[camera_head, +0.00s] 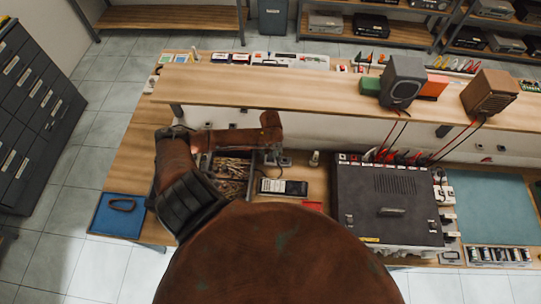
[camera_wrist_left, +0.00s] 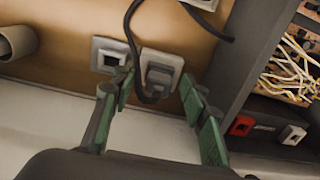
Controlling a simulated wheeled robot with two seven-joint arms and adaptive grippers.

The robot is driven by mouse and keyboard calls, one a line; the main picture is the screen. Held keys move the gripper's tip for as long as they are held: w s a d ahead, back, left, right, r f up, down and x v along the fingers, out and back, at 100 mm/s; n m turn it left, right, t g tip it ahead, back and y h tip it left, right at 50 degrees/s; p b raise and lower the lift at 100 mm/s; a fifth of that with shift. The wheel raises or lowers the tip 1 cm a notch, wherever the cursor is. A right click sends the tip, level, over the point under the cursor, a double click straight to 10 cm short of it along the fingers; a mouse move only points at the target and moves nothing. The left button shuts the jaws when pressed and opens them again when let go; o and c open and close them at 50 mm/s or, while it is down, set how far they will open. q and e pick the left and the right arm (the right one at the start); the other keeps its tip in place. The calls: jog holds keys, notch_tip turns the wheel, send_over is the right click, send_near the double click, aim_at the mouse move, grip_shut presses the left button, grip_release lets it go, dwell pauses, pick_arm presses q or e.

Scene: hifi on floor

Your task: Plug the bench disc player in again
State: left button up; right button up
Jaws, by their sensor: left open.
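A dark grey plug (camera_wrist_left: 158,78) with a black cord (camera_wrist_left: 131,55) sits at a pale socket plate (camera_wrist_left: 178,62) in the left wrist view; I cannot tell how deep it is in. An empty socket (camera_wrist_left: 108,56) is beside it. My left gripper (camera_wrist_left: 158,84) is open, its green fingers on either side of the plug and apart from each other. In the head view the left gripper (camera_head: 273,155) is low beside the parts bin. My right gripper is not in view.
A bin of brown wires (camera_head: 230,172) is close to the left gripper. A raised wooden shelf (camera_head: 300,88) runs above, carrying speakers (camera_head: 402,82). A blue tray (camera_head: 119,214) lies at the left bench end.

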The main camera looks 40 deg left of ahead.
pick_arm(q)
notch_tip(320, 180, up, 17)
jog(key=p, duration=0.6)
jog(key=shift+p, duration=0.35)
dwell(0.7)
